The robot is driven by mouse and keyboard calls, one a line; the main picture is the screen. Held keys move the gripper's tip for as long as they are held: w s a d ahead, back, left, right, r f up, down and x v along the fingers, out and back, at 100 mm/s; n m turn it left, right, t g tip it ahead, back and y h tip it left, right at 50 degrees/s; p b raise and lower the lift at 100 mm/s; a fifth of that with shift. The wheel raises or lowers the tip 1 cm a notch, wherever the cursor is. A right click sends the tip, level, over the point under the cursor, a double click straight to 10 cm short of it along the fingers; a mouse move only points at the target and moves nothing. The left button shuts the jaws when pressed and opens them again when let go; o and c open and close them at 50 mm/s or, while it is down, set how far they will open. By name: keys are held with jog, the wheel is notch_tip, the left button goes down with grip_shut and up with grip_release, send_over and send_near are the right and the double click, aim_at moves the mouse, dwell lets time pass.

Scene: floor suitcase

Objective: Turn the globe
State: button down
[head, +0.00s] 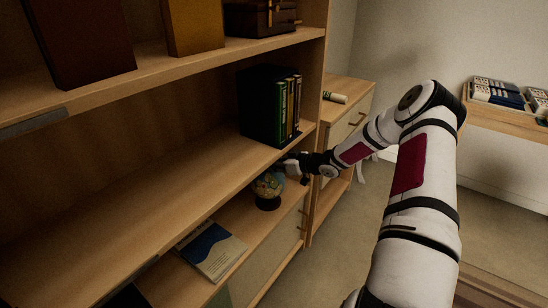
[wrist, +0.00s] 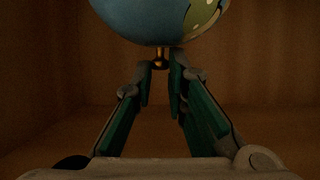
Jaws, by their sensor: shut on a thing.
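The globe (head: 266,186) is small, blue with green and tan land, on a dark round base. It stands on a lower shelf, under the right end of the shelf above. My gripper (head: 284,168) is at the globe's upper right, reaching in from the right. In the wrist view the globe (wrist: 150,20) fills the top middle, with a short brass pin below it. The two green-padded fingers of my gripper (wrist: 160,80) close in on either side of this pin. The exact contact is dark and hard to see. The globe's far side is hidden.
Dark books (head: 270,105) stand on the shelf right above the globe. A blue and cream book (head: 212,249) lies flat to its left on the lower shelf. The shelf edge runs close over my wrist. A drawer cabinet (head: 345,125) is to the right.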

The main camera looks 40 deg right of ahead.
jog(key=shift+w+r+n+y, duration=0.35)
jog(key=shift+w+n+y, duration=0.05)
jog(key=shift+n+y, duration=0.2)
jog(key=shift+n+g+y, duration=0.3)
jog(key=shift+g, duration=0.1)
jog(key=shift+s, duration=0.1)
jog(key=c, duration=1.6)
grip_release()
jog(key=shift+f, duration=0.1)
jog(key=shift+c, duration=0.2)
jog(key=shift+f, duration=0.1)
jog(key=shift+s+d, duration=0.15)
jog(key=shift+s, duration=0.05)
jog(key=v, duration=1.1)
jog(key=shift+s+d, duration=0.15)
jog(key=shift+s, duration=0.15)
